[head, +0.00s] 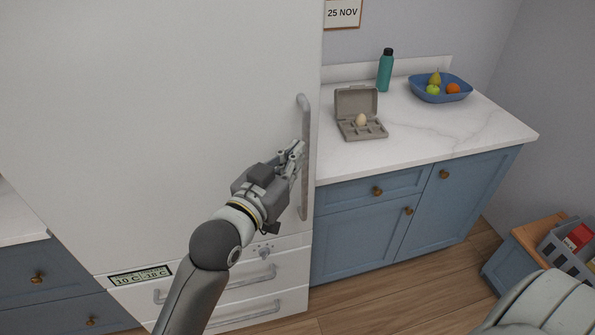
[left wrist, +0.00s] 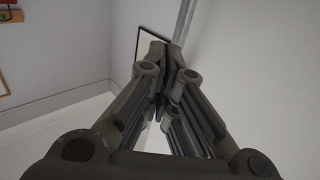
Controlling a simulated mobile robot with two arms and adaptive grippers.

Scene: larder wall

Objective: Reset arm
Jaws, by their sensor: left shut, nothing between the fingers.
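My left arm reaches in from the lower left of the head view. Its gripper (head: 298,150) is in front of the white fridge door (head: 170,130), close beside the door's long vertical handle (head: 305,190). The gripper is shut with nothing in it; I cannot tell whether it touches the handle. In the left wrist view the fingers (left wrist: 167,60) meet at the tips, with a grey bar running up behind them. The fridge door looks closed. My right gripper is not in view.
Right of the fridge, a marble counter (head: 450,125) over blue cabinets holds an egg carton (head: 357,98) with one egg, a teal bottle (head: 385,72) and a blue fruit bowl (head: 455,97). A grey crate (head: 560,255) stands at lower right. Drawers with handles (head: 240,283) sit below the door.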

